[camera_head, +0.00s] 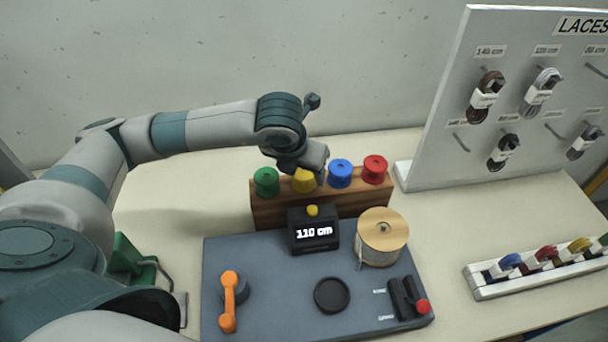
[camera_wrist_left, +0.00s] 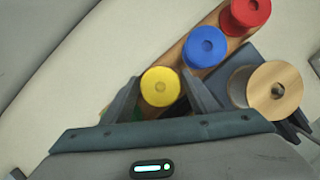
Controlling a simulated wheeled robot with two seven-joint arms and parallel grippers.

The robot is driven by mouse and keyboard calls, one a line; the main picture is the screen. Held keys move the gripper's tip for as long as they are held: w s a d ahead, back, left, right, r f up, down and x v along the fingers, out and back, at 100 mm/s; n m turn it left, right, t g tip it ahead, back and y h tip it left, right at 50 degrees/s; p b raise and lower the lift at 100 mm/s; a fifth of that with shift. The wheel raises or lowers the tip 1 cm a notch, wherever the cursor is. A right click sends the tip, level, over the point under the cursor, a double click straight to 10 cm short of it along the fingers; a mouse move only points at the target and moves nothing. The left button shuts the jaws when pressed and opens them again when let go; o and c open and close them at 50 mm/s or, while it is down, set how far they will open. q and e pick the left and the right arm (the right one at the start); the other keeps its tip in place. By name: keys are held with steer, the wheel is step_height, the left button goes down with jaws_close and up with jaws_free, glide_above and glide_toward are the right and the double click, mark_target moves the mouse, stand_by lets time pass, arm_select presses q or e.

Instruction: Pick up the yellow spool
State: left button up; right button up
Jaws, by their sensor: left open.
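The yellow spool (camera_head: 304,181) stands on the wooden rack (camera_head: 300,210) between the green spool (camera_head: 266,181) and the blue spool (camera_head: 340,173). In the left wrist view the yellow spool (camera_wrist_left: 160,88) sits between the two fingers of my left gripper (camera_wrist_left: 160,95). The fingers are apart, with one on each side of it. In the head view my left gripper (camera_head: 307,168) is over the yellow spool and covers part of it. Whether a finger touches the spool I cannot tell. My right gripper is not in view.
A red spool (camera_head: 375,168) stands at the rack's right end. In front is a grey station (camera_head: 270,310) with a "110 cm" display (camera_head: 314,234), a large wooden-topped reel (camera_head: 382,232) and an orange crank (camera_head: 230,300). A laces board (camera_head: 440,120) and a white tray (camera_head: 485,290) stand at right.

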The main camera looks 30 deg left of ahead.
mark_target(307, 172)
arm_select(q)
steer(key=shift+c, duration=0.4)
steer(key=c, duration=0.7)
steer(key=shift+c, duration=0.2)
steer(key=shift+r, duration=0.1)
steer(key=shift+r+b, duration=0.4)
steer(key=shift+r, duration=0.1)
steer(key=r+b, duration=0.1)
steer(key=r, duration=0.2)
steer(key=shift+w+d+r+b, duration=0.1)
steer(key=shift+d+b, duration=0.25)
steer(key=shift+d, duration=0.05)
steer(key=w+d+r+b, duration=0.1)
steer(key=d+r+b, duration=0.1)
steer(key=d+r, duration=0.4)
steer(key=shift+d+r+b, duration=0.35)
steer(key=shift+d+b, duration=0.05)
steer(key=shift+d, duration=2)
steer(key=shift+f, duration=0.1)
